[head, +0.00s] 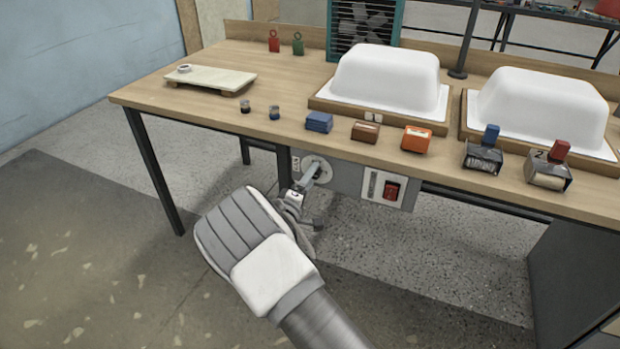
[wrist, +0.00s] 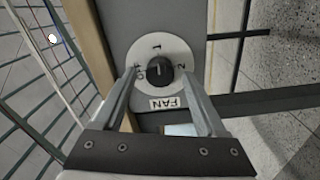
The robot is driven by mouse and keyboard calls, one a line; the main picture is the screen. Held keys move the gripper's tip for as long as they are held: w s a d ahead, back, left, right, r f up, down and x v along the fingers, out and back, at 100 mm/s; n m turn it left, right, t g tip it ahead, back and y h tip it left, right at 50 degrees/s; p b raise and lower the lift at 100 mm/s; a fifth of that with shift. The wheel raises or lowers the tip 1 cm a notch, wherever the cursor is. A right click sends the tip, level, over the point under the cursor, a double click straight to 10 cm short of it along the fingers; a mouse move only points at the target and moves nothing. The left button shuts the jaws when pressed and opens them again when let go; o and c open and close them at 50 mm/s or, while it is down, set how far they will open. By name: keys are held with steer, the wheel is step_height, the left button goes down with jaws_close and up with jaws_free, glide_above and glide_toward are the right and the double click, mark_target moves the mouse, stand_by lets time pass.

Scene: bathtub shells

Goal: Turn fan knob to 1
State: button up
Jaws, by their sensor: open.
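The black fan knob (wrist: 159,71) sits on a round white dial (wrist: 157,47) marked OFF, 1 and 2, with a FAN label (wrist: 170,104) beside it. A pale mark on the knob appears to point toward 1. My gripper (wrist: 158,79) is open, with one finger on each side of the knob; I cannot tell if they touch it. In the head view, my gripper (head: 305,195) reaches the white dial (head: 322,163) on the panel under the table's front edge. The knob itself is hidden there by my gripper.
A panel with a red switch (head: 391,190) is right of the dial. The wooden table (head: 225,115) above holds two white tub shells (head: 385,80), small coloured blocks and stamps. A teal-framed fan (head: 345,42) stands at the back. The floor in front is clear.

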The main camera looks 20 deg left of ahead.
steer(key=s+a+p, duration=0.1)
steer(key=s+p, duration=0.2)
steer(key=s, duration=1.4)
steer(key=shift+a+p, duration=0.2)
steer(key=shift+p, duration=0.1)
steer(key=shift+d+r, duration=0.1)
